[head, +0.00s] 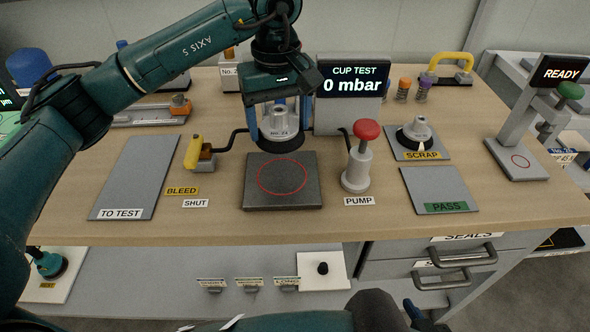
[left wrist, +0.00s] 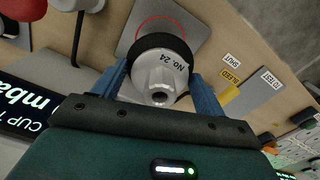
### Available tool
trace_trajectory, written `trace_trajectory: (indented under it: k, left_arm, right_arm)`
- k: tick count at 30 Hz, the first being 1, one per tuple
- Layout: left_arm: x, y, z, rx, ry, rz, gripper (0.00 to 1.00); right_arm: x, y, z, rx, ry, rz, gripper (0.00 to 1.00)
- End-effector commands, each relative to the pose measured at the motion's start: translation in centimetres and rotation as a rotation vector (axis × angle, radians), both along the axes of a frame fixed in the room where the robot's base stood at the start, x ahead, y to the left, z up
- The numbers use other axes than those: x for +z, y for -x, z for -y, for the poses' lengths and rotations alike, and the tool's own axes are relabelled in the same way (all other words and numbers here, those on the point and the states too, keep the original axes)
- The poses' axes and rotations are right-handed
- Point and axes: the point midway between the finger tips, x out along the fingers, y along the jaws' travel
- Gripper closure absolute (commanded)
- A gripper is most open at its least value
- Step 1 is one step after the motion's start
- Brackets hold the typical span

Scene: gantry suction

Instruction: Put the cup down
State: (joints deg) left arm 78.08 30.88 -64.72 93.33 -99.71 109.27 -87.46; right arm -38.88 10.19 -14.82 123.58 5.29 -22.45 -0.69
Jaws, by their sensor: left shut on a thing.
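The cup (head: 281,126), a silvery suction cup marked No. 24 with a black rim, is between the blue fingers of my left gripper (head: 280,129). The gripper is shut on it. In the left wrist view the cup (left wrist: 162,77) sits between both fingertips, its black lip partly covering the red ring. The dark grey test plate (head: 260,200) with the red ring lies just in front of and below the cup in the head view. The cup looks upright and appears raised; its exact height is unclear. My right gripper cannot be made out.
The red-knobbed pump (head: 357,172) stands right of the plate, the yellow bleed lever (head: 194,152) left. The TO TEST mat (head: 135,180) and PASS mat (head: 437,184) are empty. Another cup (head: 415,132) stands on the SCRAP mat. The CUP TEST display (head: 352,92) reads 0 mbar.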

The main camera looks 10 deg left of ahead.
Motion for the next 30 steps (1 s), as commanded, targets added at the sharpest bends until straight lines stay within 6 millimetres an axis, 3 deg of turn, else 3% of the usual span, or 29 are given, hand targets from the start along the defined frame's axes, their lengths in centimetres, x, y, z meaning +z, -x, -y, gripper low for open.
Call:
trace_trajectory:
  k: [7, 21, 30]
  left_arm:
    - [-4.4, 0.1, 0.0, 0.0, -0.002, -0.006, 0.54]
    - [-9.6, 0.1, 0.0, 0.0, -0.001, -0.003, 0.54]
    - [-10.0, 0.0, 0.1, -0.001, -0.002, -0.001, 0.54]
  right_arm:
    - [0.3, 0.1, -0.1, 0.004, 0.004, -0.003, 0.64]
    - [0.4, 0.1, -0.1, 0.006, 0.013, -0.006, 0.64]
    - [0.2, 0.1, 0.0, 0.004, 0.014, -0.005, 0.64]
